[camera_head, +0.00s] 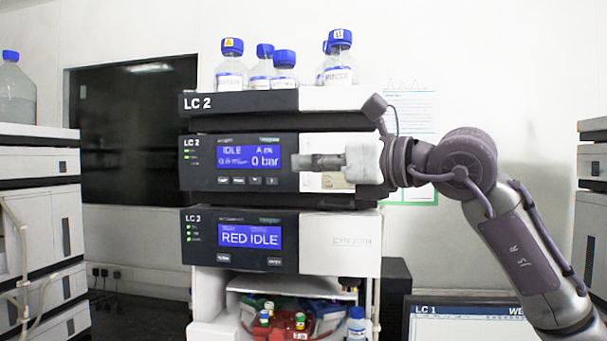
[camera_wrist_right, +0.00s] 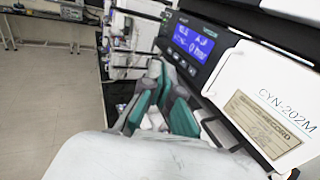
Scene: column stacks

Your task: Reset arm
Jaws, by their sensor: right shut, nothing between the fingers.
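My right arm comes in from the right in the head view. Its gripper (camera_head: 302,161) points left in front of the middle LC 2 module (camera_head: 205,163), whose blue display reads IDLE and 0 bar. The gripper is shut and empty, and it covers part of that module's white front. In the right wrist view the teal and grey fingers (camera_wrist_right: 160,72) come together beside the module (camera_wrist_right: 255,85) with the CYN-202M label. I cannot tell whether they touch it. My left gripper is in neither view.
Several blue-capped bottles (camera_head: 231,68) stand on top of the stack. A lower module (camera_head: 330,243) reads RED IDLE, above a bay with small coloured-cap vials (camera_head: 266,317). Other stacks stand at far left (camera_head: 40,165) and far right (camera_head: 592,160). An LC 1 monitor (camera_head: 465,312) is lower right.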

